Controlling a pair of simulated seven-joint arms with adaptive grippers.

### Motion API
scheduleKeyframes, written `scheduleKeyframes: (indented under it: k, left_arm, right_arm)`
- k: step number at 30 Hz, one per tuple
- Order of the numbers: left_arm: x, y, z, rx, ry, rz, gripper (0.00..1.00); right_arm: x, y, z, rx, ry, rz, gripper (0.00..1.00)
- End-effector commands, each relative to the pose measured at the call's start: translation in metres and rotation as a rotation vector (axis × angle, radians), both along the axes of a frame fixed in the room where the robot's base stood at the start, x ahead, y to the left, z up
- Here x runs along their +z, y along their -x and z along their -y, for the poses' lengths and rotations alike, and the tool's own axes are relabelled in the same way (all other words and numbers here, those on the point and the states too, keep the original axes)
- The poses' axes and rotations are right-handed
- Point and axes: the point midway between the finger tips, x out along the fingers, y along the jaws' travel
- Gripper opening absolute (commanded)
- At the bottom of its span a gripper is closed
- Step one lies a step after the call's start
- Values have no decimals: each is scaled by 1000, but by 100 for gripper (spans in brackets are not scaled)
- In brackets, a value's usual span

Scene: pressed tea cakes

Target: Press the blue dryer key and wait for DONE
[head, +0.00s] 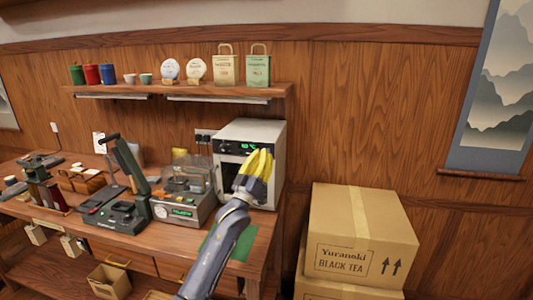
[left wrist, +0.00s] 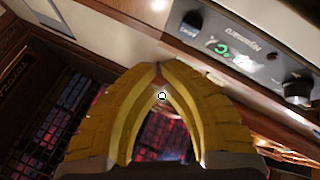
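The dryer (head: 282,135) is a pale box with a dark front panel, standing at the right end of the counter. Its panel also shows in the left wrist view (left wrist: 262,42), with a green lit display (left wrist: 230,50) whose text I cannot read. A small dark bluish square (left wrist: 190,26) lies left of the display; I cannot be sure that it is the blue key. My left gripper (head: 266,154) has yellow fingers in front of the dryer. In the left wrist view its fingertips (left wrist: 158,68) meet with nothing between them, below the panel and apparently apart from it. My right gripper is out of view.
A dark knob (left wrist: 298,90) sits on the panel's right. Left of the dryer stand a scale-like machine (head: 185,208) and a lever press (head: 125,215). A shelf (head: 190,90) with cups and bags hangs above. Cardboard boxes (head: 335,232) stand right of the counter.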

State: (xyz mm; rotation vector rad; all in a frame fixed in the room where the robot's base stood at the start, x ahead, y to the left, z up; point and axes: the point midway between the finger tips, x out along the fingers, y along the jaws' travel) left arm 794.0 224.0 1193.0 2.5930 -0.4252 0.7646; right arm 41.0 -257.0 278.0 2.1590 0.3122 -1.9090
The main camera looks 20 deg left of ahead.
Motion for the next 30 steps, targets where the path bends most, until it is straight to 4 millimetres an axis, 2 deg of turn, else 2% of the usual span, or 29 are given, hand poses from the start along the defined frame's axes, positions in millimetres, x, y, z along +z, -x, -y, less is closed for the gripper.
scheduleKeyframes:
  k: [6, 12, 24, 25, 26, 30]
  left_arm:
    - [1, -18, -1, 0, 0, 0, 0]
    - [0, -26, -1, 0, 0, 0, 0]
    - [0, -28, -1, 0, 0, 0, 0]
    - [0, -28, -1, 0, 0, 0, 4]
    - [0, -28, -1, 0, 0, 0, 0]
    - [0, -28, -1, 0, 0, 0, 0]
  right_arm:
    - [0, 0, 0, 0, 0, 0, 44]
    - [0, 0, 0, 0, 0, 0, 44]
    - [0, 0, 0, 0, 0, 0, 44]
    - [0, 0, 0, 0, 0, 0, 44]
    - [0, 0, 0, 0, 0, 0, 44]
    - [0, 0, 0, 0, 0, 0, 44]
